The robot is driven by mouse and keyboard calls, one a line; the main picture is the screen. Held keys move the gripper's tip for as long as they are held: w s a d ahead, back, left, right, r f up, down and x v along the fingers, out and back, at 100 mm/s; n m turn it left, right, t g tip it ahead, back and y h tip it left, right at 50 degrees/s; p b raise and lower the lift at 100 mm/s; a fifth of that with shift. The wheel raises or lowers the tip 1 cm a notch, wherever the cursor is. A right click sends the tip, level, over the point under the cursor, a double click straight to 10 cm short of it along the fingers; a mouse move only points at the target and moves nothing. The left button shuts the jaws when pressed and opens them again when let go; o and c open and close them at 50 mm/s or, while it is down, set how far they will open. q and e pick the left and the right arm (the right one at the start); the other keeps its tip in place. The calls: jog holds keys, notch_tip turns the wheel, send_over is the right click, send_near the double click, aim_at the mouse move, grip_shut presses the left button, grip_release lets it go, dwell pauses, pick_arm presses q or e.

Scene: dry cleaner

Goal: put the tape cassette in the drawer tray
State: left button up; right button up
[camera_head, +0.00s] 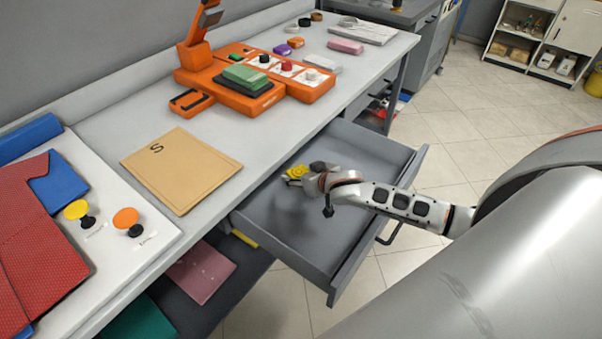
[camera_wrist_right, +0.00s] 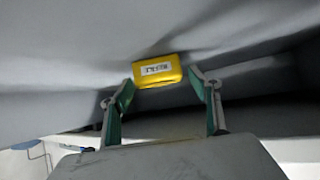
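The tape cassette appears to be the small yellow block with a white printed label (camera_wrist_right: 158,70). In the head view the yellow block (camera_head: 298,171) is inside the open grey drawer tray (camera_head: 345,150), near the counter's front edge. My right gripper (camera_head: 306,180) reaches into the drawer from the right, beside the block. In the right wrist view its two green-padded fingers are apart, with the block at and just beyond the fingertips; a small gap shows on its right side. I cannot tell whether the block touches the drawer floor. My left gripper is out of view.
The counter above the drawer holds a tan envelope (camera_head: 180,170), an orange machine (camera_head: 250,85) and several small boxes. The drawer's front wall (camera_head: 375,230) stands between the tiled floor and the tray. A shelf with pink (camera_head: 200,270) and green folders lies below the counter.

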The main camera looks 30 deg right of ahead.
jog(key=shift+r, duration=0.15)
jog(key=p+v, duration=0.2)
jog(key=v, duration=1)
dwell(0.4)
